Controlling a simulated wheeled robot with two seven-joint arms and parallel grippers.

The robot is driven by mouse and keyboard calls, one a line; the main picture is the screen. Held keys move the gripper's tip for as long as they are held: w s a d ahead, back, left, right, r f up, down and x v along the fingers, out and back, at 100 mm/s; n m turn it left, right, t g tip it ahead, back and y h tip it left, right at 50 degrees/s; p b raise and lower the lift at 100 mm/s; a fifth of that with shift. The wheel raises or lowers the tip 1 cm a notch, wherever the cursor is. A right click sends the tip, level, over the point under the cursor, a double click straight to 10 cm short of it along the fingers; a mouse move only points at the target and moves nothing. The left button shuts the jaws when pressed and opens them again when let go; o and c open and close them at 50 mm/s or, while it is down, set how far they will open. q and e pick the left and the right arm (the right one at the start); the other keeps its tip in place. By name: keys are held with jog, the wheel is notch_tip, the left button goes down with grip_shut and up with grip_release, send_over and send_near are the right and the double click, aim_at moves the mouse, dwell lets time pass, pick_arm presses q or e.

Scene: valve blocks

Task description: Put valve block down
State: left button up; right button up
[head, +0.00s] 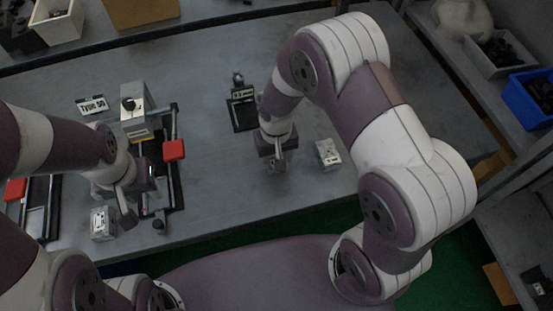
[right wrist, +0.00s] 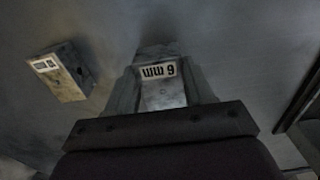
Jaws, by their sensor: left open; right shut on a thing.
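My right gripper (head: 277,160) is low over the middle of the grey table. In the right wrist view its jaws (right wrist: 162,95) are shut on a valve block (right wrist: 160,92), a small grey metal block with a white printed label. In the head view the gripper mostly hides this block, and I cannot tell whether it touches the table. A second valve block (head: 328,154) stands on the table just right of it; it also shows at left in the right wrist view (right wrist: 62,75). My left gripper (head: 128,206) is open, right of another block (head: 102,223).
A black stand (head: 242,113) with a small fitting is behind the right gripper. A fixture with red handles (head: 174,150) and a "Type 50" sign (head: 92,105) are at left. A blue bin (head: 530,100) is at far right. The table's middle right is clear.

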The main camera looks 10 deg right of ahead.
jog(key=shift+s+f, duration=0.1)
jog(key=shift+f, duration=1.2)
jog(key=shift+f, duration=0.1)
jog(key=o, duration=1.4)
jog(key=shift+c, duration=0.2)
notch_tip(320, 180, up, 12)
jog(key=r, duration=0.1)
jog(key=s+d+r+t, duration=0.1)
jog(key=s+d+r, duration=0.1)
jog(key=s+d, duration=0.5)
jog(key=shift+s+d+r, duration=0.2)
jog(key=shift+s, duration=0.55)
